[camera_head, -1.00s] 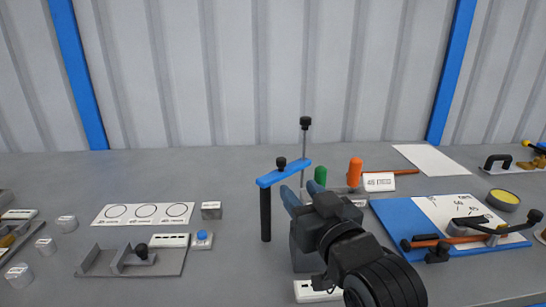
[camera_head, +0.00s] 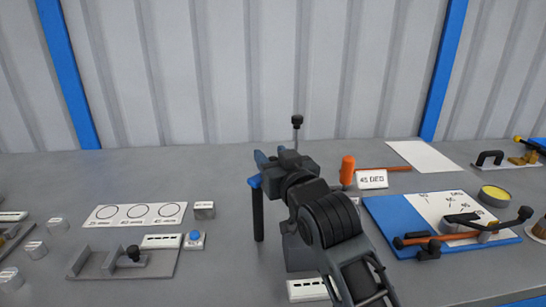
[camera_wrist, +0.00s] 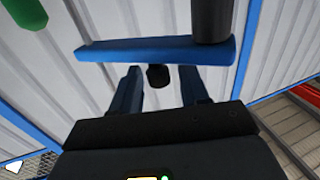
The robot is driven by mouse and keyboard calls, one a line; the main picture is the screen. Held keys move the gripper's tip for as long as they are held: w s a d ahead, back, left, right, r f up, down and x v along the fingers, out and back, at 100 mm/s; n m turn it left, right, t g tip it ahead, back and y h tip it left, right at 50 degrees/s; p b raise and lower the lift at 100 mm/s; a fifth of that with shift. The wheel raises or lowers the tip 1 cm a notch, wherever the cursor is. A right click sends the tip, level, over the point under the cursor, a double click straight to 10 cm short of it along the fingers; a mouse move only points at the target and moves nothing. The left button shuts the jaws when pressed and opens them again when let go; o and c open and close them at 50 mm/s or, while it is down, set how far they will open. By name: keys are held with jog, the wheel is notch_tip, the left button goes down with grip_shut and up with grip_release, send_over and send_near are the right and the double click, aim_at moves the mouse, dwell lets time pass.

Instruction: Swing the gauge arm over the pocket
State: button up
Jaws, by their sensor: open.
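The gauge arm is a blue bar on a black upright post (camera_head: 258,215). In the head view my gripper hides most of the bar, and only its blue left end (camera_head: 254,182) shows. The thin rod with a black top (camera_head: 297,122) rises behind my gripper. In the wrist view the blue bar (camera_wrist: 140,52) runs across just beyond the fingertips, with the post (camera_wrist: 212,22) at its right end. My gripper (camera_head: 273,156) is open, and the bar's black knob (camera_wrist: 158,76) lies between its fingers with gaps on both sides. I cannot make out the pocket; a grey block (camera_head: 298,255) stands partly behind my arm.
An orange handle (camera_head: 347,170) and a 45 DEG label (camera_head: 372,179) stand right of my arm. A blue board (camera_head: 390,215) with a lever lies further right. A grey fixture (camera_head: 105,263) and a blue button (camera_head: 194,236) lie left.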

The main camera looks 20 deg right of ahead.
grip_shut()
dwell(0.3)
dwell(0.3)
